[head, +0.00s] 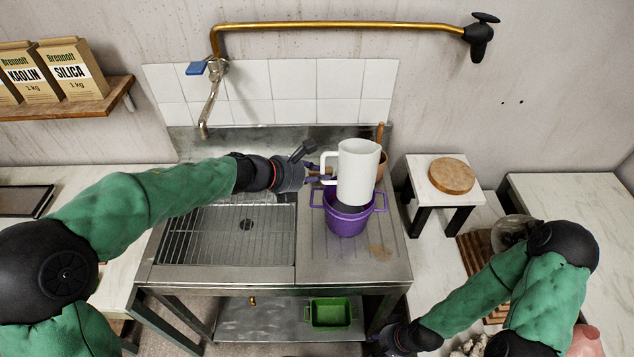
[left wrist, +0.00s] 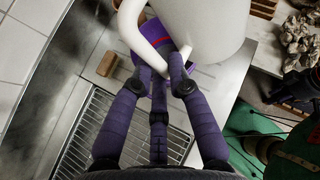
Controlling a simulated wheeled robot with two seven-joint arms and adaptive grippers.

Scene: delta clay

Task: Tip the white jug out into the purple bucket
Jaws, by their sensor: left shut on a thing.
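The white jug (head: 358,172) is upright above the purple bucket (head: 347,222), which stands on the sink's drainboard. My left gripper (head: 318,174) is shut on the jug's handle, on the jug's left side. In the left wrist view the fingers (left wrist: 162,72) close on the handle, and the jug (left wrist: 205,28) fills the top middle. Part of the purple bucket (left wrist: 152,32) shows behind the handle. The jug hides much of the bucket's opening, and its contents are not visible. My right gripper (head: 385,343) is low at the bottom edge of the head view; its fingers are not clear.
A steel sink basin with a wire rack (head: 240,235) lies left of the bucket. A small stand (head: 440,167) with a round wooden board (head: 452,175) is to the right. A brass tap pipe (head: 340,26) runs above.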

